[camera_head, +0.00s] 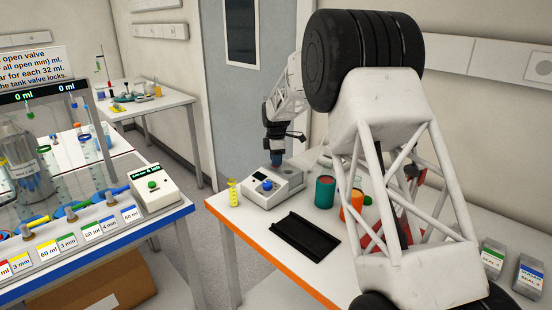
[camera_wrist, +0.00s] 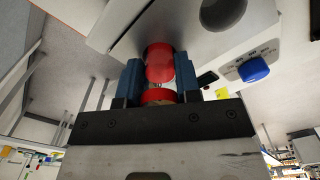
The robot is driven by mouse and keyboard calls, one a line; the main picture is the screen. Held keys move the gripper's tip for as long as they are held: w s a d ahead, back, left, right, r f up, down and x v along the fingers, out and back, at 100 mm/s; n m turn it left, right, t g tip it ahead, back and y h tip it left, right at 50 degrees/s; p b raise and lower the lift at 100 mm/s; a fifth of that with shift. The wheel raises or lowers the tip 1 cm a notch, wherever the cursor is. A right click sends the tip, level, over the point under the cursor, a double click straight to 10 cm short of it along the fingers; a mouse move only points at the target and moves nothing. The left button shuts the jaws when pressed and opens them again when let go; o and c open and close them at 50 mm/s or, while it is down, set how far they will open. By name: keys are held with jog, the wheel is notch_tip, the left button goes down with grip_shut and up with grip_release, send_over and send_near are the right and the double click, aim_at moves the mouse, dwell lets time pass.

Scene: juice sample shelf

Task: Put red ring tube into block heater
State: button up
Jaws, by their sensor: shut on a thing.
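My gripper (camera_head: 277,158) is over the white block heater (camera_head: 290,190) in the head view. In the wrist view its blue fingers (camera_wrist: 159,76) are shut on the red ring tube (camera_wrist: 160,62). The tube shows a red end and a red ring between the fingers. The heater (camera_wrist: 130,25) lies just beyond the tube, with a dark round opening (camera_wrist: 222,12) and a blue knob (camera_wrist: 253,70). The tube's far end seems close to the heater's top face; I cannot tell whether it is in a hole. In the head view the tube is mostly hidden by the fingers.
A black tray (camera_head: 303,236) lies in front of the heater. A yellow tube-like piece (camera_head: 233,193) stands to its left, and teal (camera_head: 325,191) and orange (camera_head: 351,206) containers stand to its right. The left bench carries a control box (camera_head: 153,188) and glassware.

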jog(key=shift+f, duration=0.2)
jog(key=o, duration=1)
jog(key=shift+r, duration=0.1)
jog(key=shift+r, duration=3.8)
